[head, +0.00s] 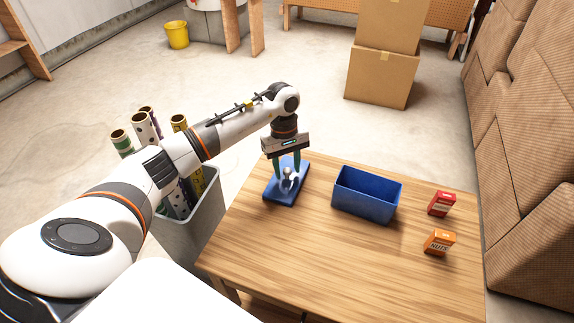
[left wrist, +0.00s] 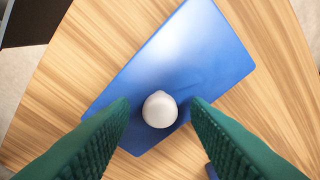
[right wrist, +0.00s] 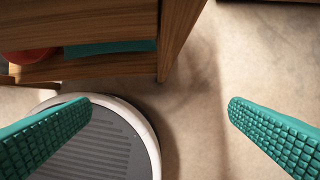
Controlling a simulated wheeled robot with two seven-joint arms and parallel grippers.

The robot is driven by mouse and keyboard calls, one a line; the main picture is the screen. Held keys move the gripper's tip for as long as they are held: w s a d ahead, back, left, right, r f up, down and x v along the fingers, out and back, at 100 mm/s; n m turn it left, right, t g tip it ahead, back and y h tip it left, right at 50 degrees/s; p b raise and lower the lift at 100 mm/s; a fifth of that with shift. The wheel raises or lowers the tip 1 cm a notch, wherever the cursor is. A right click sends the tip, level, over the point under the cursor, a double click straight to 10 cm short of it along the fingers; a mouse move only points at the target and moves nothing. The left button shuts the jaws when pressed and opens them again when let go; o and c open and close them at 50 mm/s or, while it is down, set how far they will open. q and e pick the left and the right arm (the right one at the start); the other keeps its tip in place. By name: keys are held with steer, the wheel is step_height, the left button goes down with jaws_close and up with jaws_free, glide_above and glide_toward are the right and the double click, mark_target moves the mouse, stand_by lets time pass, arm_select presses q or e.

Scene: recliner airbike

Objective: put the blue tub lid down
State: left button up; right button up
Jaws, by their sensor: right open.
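The blue tub lid (head: 272,194) lies flat on the wooden table near its far left corner, left of the open blue tub (head: 368,196). In the left wrist view the lid (left wrist: 190,55) has a white round knob (left wrist: 159,109). My left gripper (head: 288,172) points down over the lid. Its green fingers (left wrist: 160,101) stand on either side of the knob, with a visible gap on both sides, so it is open. My right gripper (right wrist: 160,108) is open and empty, away from the lid; it does not show in the head view.
A red box (head: 441,204) and an orange nuts box (head: 438,242) stand on the table's right side. The table's front middle is clear. A pale bin (head: 207,215) with several patterned rolls stands left of the table. A brown sofa (head: 530,200) is at the right.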

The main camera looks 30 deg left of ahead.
arm_select(q)
steer(key=shift+r, duration=0.3)
step_height(320, 180, up, 12)
steer(key=a+p, duration=0.1)
steer(key=shift+w+a+f+p, duration=0.25)
steer(key=shift+w+p, duration=0.15)
steer(key=shift+w, duration=0.05)
arm_select(e)
steer(key=s+x, duration=0.1)
steer(key=x, duration=0.5)
steer(key=shift+f, duration=0.35)
steer(key=shift+a, duration=0.1)
